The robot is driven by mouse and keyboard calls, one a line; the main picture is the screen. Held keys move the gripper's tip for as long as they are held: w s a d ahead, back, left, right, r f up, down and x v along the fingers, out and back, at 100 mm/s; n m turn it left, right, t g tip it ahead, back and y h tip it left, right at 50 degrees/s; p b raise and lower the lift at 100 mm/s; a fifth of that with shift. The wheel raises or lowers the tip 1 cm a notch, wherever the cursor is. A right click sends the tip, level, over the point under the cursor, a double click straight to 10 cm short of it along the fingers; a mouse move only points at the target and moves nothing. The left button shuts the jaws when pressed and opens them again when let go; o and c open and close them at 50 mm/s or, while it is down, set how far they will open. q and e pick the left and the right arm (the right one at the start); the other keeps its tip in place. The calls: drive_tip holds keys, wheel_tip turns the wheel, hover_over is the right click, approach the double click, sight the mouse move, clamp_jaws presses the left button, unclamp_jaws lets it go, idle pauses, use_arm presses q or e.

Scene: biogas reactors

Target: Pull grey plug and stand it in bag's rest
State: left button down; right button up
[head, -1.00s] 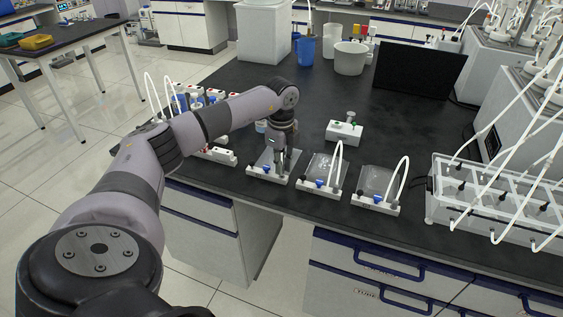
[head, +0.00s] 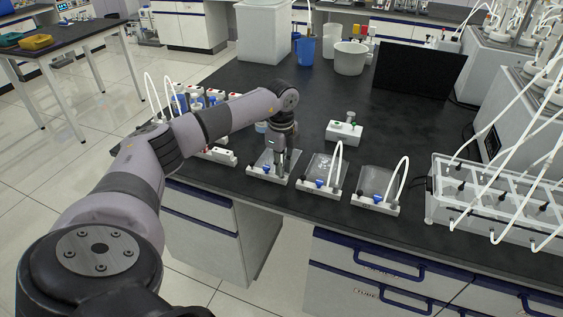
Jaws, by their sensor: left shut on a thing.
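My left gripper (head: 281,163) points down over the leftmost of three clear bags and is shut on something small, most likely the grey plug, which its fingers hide. That leftmost bag (head: 262,158) lies on a white holder (head: 256,178) near the bench's front edge. The middle bag (head: 322,168) and the right bag (head: 376,181) lie on similar white holders, each with a blue part and a white looped tube. The bag's rest is too small to make out. My right gripper is not in view.
A small white block with a green-topped piece (head: 344,131) stands behind the bags. A rack with bottles and tubes (head: 205,100) is at the left, partly behind my arm. A clear-walled bath (head: 490,205) is at the right.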

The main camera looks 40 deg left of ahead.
use_arm(q)
drive_tip(key=shift+f, duration=0.6)
idle(0.7)
idle(0.3)
drive_tip(key=c, duration=1.6)
unclamp_jaws()
drive_tip(key=shift+o, duration=0.2)
wheel_tip(320, 180, up, 12)
